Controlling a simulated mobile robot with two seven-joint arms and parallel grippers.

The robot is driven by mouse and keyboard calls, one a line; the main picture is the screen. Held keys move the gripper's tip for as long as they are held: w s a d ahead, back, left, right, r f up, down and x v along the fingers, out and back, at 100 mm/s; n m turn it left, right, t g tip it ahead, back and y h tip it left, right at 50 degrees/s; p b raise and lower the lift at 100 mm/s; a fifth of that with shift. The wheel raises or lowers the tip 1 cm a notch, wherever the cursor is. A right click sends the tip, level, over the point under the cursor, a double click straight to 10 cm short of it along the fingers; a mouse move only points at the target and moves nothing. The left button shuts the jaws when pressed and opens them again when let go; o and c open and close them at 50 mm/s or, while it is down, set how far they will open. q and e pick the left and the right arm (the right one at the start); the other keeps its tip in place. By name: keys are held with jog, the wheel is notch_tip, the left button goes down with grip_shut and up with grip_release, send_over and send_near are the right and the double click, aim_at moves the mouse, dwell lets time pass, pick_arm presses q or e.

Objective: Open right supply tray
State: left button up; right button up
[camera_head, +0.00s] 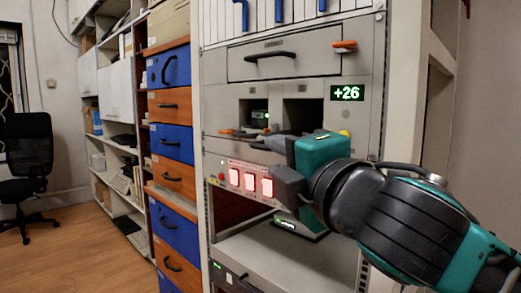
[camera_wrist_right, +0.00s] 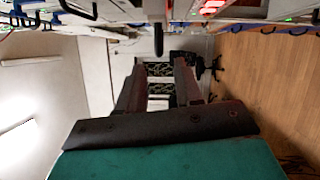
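A grey rack panel holds two dark bays side by side. The right bay (camera_head: 303,112) is dark inside, and the left bay (camera_head: 258,114) shows a small green light. The front below the right bay is largely hidden by my right gripper (camera_head: 272,163). That gripper, teal and black, is in front of the panel, its fingers pointing left across it. In the right wrist view the fingers (camera_wrist_right: 158,88) are apart with nothing between them. A dark handle (camera_wrist_right: 158,40) sticks out from the rack ahead of the gap, apart from the fingers. My left gripper is not in view.
Lit red buttons (camera_head: 251,182) are below. Blue and orange drawers (camera_head: 172,142) stand left; floor (camera_head: 75,245) is clear farther left.

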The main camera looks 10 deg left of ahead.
aim_at(263, 148)
jog(key=x, duration=0.7)
jog(key=shift+w+a, duration=0.15)
jog(key=shift+c, duration=0.5)
grip_shut()
